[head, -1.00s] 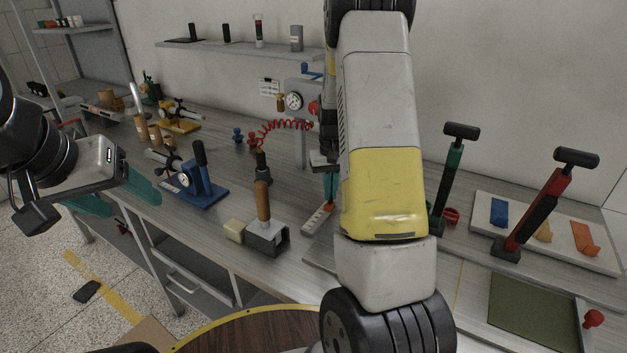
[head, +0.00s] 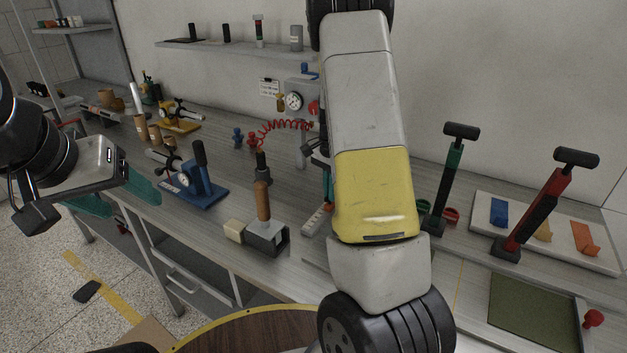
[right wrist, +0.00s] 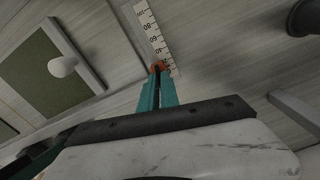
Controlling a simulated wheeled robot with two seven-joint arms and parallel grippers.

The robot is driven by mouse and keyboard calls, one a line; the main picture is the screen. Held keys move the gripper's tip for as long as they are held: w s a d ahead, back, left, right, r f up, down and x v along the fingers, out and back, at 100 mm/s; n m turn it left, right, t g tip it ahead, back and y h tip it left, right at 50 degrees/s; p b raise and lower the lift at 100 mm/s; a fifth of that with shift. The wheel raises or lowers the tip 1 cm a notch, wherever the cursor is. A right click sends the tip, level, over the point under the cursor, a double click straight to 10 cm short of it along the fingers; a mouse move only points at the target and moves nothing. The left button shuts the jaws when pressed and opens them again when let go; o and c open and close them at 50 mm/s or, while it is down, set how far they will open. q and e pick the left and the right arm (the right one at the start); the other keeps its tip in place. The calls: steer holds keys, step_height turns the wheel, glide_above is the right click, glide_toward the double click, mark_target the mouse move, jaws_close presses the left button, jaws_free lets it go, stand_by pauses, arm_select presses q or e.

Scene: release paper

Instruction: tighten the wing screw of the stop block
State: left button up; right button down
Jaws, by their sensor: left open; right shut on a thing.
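A small orange-red piece, seemingly the wing screw (right wrist: 157,66), sits at the edge of a white scale with black marks (right wrist: 147,27) in the right wrist view. My right gripper (right wrist: 158,74) has its teal fingers closed on it. The stop block itself is mostly hidden behind the fingertips and I cannot make out its shape. In the head view the scale (head: 314,222) shows left of my right forearm, which hides most of my right gripper. My left gripper (head: 117,197) is open and empty at the left, over the bench's front edge.
A wooden-handled tool on a grey block (head: 266,236) stands just left of the scale. A blue-based dial gauge stand (head: 200,193) is further left. Black-handled green (head: 449,180) and red (head: 535,212) upright tools stand right of my forearm. A green mat (head: 530,311) lies at front right.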

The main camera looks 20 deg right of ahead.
steer(key=m, duration=0.5)
steer(key=shift+m, duration=0.3)
steer(key=m, duration=0.5)
steer(key=shift+m, duration=0.3)
steer(key=c, duration=1.6)
jaws_free()
step_height(320, 180, up, 8)
steer(key=shift+f, duration=0.1)
